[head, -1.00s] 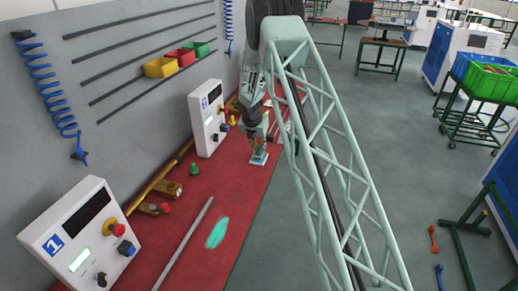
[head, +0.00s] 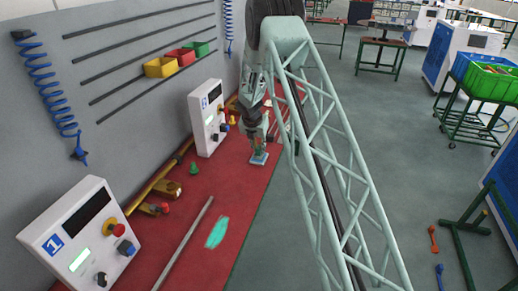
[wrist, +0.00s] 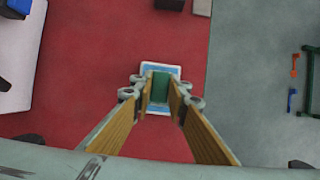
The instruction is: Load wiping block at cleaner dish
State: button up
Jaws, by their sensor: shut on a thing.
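The wiping block is green (wrist: 160,87) and sits between the fingertips of my gripper (wrist: 161,98) in the wrist view. My gripper is shut on it. Directly beneath it is the cleaner dish (wrist: 174,68), a small tray with a white rim and blue inside, on the red bench top. In the head view my gripper (head: 256,142) points down over the dish (head: 259,159). The block is mostly covered by the fingers there. I cannot tell whether the block touches the dish or hangs just above it.
The red bench top (head: 190,235) holds a long grey rod (head: 185,243), a green patch (head: 217,232) and two white control boxes (head: 82,235) (head: 208,118). A wall panel stands at the left. The bench edge lies right of the dish, with open floor beyond.

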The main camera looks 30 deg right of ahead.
aim_at(259, 149)
jog(key=shift+s+f, duration=0.1)
jog(key=shift+f, duration=0.45)
dwell(2.9)
jog(key=shift+r, duration=0.15)
jog(key=shift+r+p, duration=3.2)
jog(key=shift+r, duration=0.3)
jog(key=shift+a+f, duration=0.1)
